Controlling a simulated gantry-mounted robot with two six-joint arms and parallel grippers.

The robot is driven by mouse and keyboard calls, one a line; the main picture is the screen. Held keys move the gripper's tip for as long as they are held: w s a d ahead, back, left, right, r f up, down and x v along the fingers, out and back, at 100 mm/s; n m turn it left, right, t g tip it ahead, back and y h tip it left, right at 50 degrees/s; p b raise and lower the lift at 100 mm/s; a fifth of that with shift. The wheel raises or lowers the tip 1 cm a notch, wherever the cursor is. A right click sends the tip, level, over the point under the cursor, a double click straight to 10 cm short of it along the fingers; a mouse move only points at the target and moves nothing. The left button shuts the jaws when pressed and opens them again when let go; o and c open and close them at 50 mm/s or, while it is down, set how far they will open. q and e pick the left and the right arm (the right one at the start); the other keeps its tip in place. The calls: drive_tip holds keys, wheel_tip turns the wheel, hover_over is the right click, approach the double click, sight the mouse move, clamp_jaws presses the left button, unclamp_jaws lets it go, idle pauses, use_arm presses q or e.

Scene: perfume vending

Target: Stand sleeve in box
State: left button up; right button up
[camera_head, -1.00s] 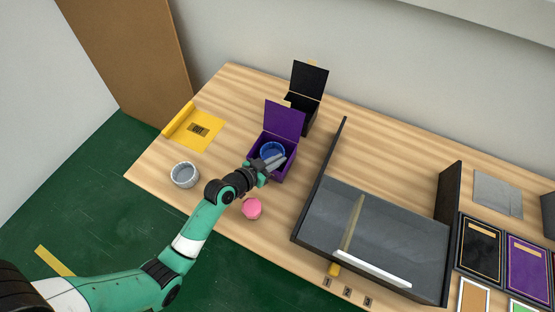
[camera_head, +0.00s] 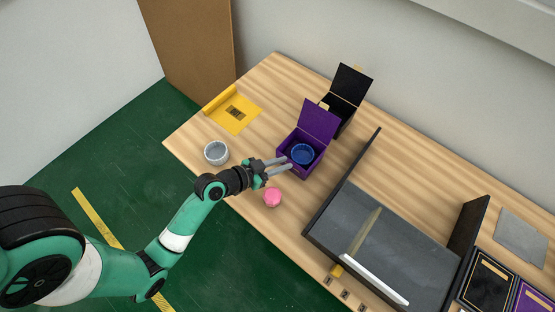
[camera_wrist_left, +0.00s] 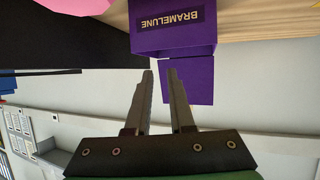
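A blue round sleeve (camera_head: 302,153) sits inside the open purple box (camera_head: 288,157), its round rim facing up. The box's lid stands raised at the back. My left gripper (camera_head: 287,164) is just to the left of the box, outside it, with its two fingers apart and nothing between them. In the left wrist view, the open fingers (camera_wrist_left: 159,76) point at the purple box (camera_wrist_left: 175,40), which carries a "BRAMELUNE" label. The sleeve's lower part is hidden by the box walls. My right gripper is not in view.
A black open box (camera_head: 338,112) stands behind the purple one. A grey round cup (camera_head: 216,152) and a pink piece (camera_head: 272,197) lie near the table's front edge. A yellow folded sheet (camera_head: 234,112) lies at left. A dark-walled grey tray (camera_head: 345,225) stands at right.

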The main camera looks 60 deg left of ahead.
use_arm(q)
drive_tip(key=shift+v, duration=0.95)
